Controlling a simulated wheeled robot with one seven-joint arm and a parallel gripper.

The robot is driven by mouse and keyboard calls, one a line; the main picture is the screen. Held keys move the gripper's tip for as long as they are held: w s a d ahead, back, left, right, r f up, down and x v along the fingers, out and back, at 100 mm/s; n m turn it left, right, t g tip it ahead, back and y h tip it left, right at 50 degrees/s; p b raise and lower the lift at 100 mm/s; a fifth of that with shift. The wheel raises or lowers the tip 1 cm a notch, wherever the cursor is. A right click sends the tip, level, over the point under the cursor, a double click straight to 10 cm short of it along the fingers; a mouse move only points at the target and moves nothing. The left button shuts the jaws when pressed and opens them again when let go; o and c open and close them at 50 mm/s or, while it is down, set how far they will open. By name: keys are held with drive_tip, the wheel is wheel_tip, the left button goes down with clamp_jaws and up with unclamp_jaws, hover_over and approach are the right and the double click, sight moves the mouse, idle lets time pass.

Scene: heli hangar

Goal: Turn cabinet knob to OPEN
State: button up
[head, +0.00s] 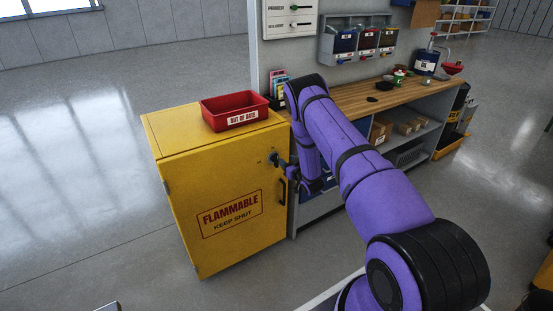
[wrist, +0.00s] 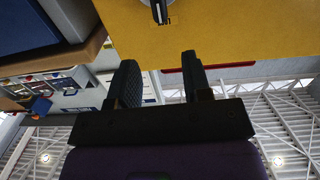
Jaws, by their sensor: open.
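The yellow cabinet (head: 222,215) stands left of the workbench, with a red "FLAMMABLE KEEP SHUT" sign (head: 230,213) on its door. Its small knob (head: 272,157) is near the door's upper right. In the wrist view the knob (wrist: 158,10) shows at the top edge, partly cut off, with a dark pointer on a pale round plate. The label beside it is too small to read. My gripper (head: 283,164) is just right of the knob in the head view. In the wrist view my gripper (wrist: 159,62) is open and empty, and the knob lies beyond the fingertips, roughly centred between them.
A dark door handle (head: 283,191) is below the knob. A red "OUT OF DATE" tray (head: 235,110) sits on the cabinet top. The wooden workbench (head: 397,95) with bins above adjoins on the right. The floor left of the cabinet is clear.

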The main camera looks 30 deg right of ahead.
sight(277, 159)
drive_tip(key=shift+y, duration=0.3)
drive_tip(key=w+f, duration=0.1)
drive_tip(key=w, duration=0.2)
drive_tip(key=w+f, duration=0.1)
drive_tip(key=w, duration=0.2)
drive_tip(key=w+f, duration=0.1)
drive_tip(key=w, duration=0.2)
drive_tip(key=shift+w+a, duration=0.1)
drive_tip(key=shift+a, duration=0.1)
drive_tip(key=c, duration=0.6)
drive_tip(key=shift+f, duration=0.1)
drive_tip(key=shift+c, duration=0.2)
